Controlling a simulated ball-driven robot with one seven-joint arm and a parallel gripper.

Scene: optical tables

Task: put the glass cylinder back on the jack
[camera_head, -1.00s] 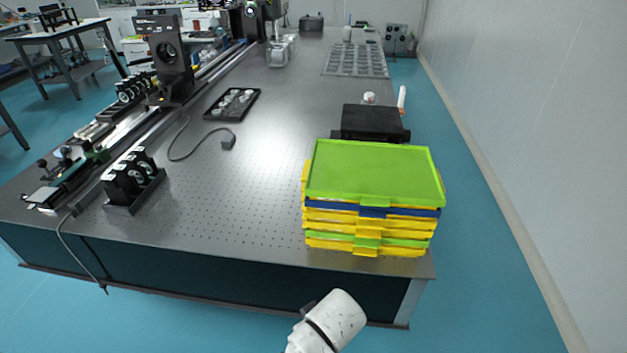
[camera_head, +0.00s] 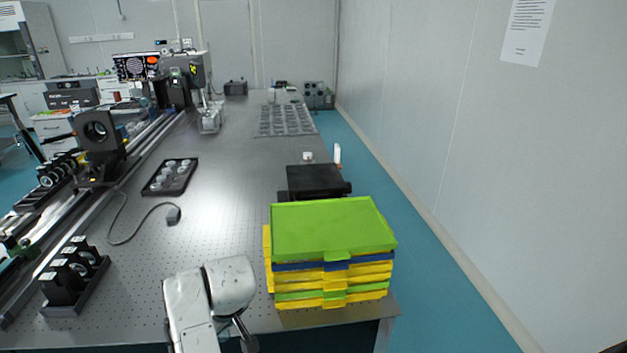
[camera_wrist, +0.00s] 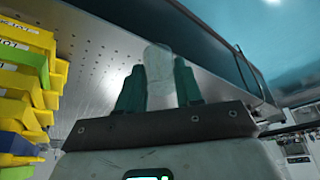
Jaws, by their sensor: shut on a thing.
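The glass cylinder (camera_wrist: 158,62) is clear and pale in the wrist view. It stands between the two dark green fingers of my gripper (camera_wrist: 160,84), which is shut on it. The perforated tabletop shows behind it. In the head view only the white links of my arm show, near the table's front edge, left of the tray stack; the cylinder cannot be made out there. A low black block with a flat top (camera_head: 316,180) stands behind the stack; it may be the jack, but I cannot tell for sure.
The stack of green, blue and yellow trays (camera_head: 330,265) stands at the table's front right corner; yellow bins also edge the wrist view's left. A black tray of small round parts (camera_head: 170,177), a cable (camera_head: 130,232) and rail optics lie left. The table's middle (camera_head: 230,170) is clear.

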